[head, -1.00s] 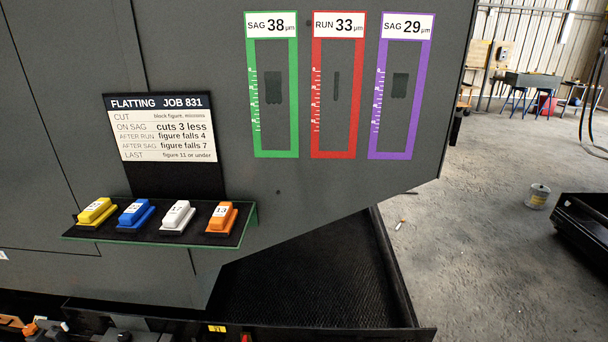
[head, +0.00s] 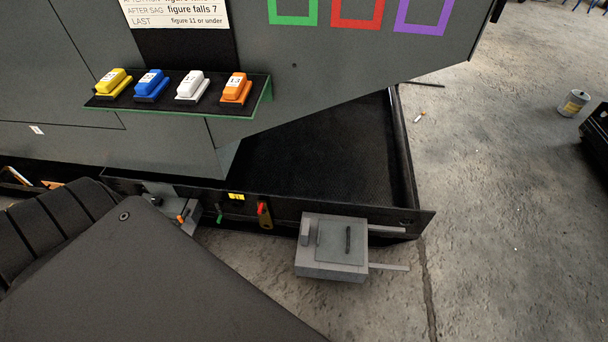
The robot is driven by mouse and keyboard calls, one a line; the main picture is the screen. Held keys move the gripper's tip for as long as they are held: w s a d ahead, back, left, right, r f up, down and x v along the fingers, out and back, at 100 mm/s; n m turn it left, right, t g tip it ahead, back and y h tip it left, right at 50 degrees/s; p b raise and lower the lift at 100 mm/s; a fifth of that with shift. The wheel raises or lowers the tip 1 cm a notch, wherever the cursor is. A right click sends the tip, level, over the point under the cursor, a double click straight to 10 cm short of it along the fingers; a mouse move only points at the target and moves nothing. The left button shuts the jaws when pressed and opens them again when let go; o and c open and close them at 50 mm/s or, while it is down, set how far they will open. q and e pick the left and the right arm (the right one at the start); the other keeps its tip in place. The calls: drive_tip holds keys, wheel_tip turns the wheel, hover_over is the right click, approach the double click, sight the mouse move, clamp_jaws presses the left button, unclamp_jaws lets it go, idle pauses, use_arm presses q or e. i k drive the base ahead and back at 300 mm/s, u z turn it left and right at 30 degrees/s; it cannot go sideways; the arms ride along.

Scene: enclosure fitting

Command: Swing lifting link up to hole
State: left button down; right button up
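On the front wall of the low black frame (head: 330,208) hangs a small brass-coloured piece with a red top (head: 264,214). It may be the lifting link, but I cannot tell for sure. The hole is too small to make out. A large dark link, likely my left arm, fills the lower left.
A green-edged shelf (head: 262,92) holds yellow (head: 113,82), blue (head: 151,84), white (head: 191,86) and orange (head: 236,89) blocks above the frame. A yellow label (head: 236,196) and a green lever (head: 219,213) sit on the wall. Concrete floor (head: 500,220) is open at right; a can (head: 573,103) stands there.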

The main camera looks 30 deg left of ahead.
sight(265, 218)
drive_tip(key=z, duration=1.35)
drive_tip(key=k, duration=1.9)
drive_tip(key=u, duration=1.65)
drive_tip(key=i, duration=0.45)
drive_tip(key=z, duration=1.25)
